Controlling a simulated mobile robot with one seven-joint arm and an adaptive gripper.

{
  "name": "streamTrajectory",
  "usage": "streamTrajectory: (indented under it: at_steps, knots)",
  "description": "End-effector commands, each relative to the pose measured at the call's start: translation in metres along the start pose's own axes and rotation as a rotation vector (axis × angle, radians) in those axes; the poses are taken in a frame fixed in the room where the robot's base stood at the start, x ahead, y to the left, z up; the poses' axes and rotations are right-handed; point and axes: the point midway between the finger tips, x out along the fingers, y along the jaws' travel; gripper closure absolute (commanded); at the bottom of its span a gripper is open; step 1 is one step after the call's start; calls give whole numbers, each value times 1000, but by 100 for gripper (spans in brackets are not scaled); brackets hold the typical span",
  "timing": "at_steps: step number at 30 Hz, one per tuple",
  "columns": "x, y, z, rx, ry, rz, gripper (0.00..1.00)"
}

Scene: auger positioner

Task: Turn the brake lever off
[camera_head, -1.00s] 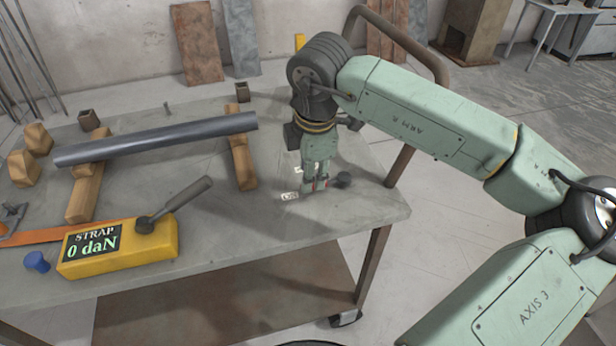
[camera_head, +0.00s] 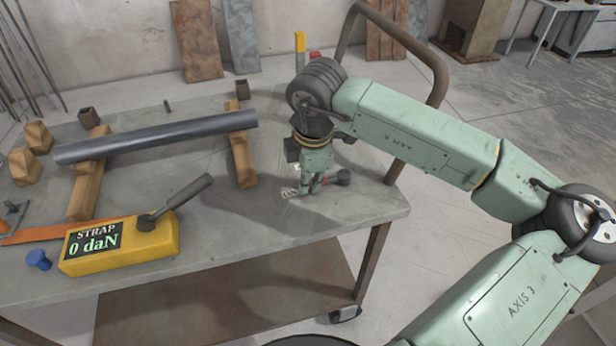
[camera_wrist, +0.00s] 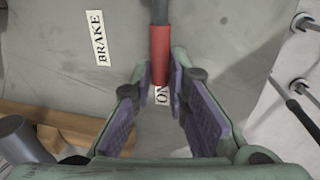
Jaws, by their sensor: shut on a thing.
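The brake lever (camera_wrist: 160,50) has a red grip on a grey shaft and comes in from the top of the wrist view. My gripper (camera_wrist: 160,78) is shut on the end of the red grip, one finger on each side. A white BRAKE label (camera_wrist: 98,38) lies to the left on the grey table, and an ON label (camera_wrist: 161,96) is partly hidden behind the grip. In the head view my gripper (camera_head: 312,190) points down at the table's right end, beside the lever's dark round base (camera_head: 343,177). The fingers hide most of the lever there.
The grey table (camera_head: 215,225) carries a yellow strap box (camera_head: 120,246) reading 0 daN and a grey pipe (camera_head: 160,138) on wooden supports. A bent brown handle rail (camera_head: 432,65) rises behind my arm. The tabletop between the box and my gripper is clear.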

Motion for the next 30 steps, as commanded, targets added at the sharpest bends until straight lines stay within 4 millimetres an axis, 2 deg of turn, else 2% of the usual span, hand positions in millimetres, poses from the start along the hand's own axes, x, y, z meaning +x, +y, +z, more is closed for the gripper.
streamTrajectory:
  at_steps: [5,30]
  knots:
    - [0,0,0,0,0,0,100]
    - [2,-4,1,-43,8,1,100]
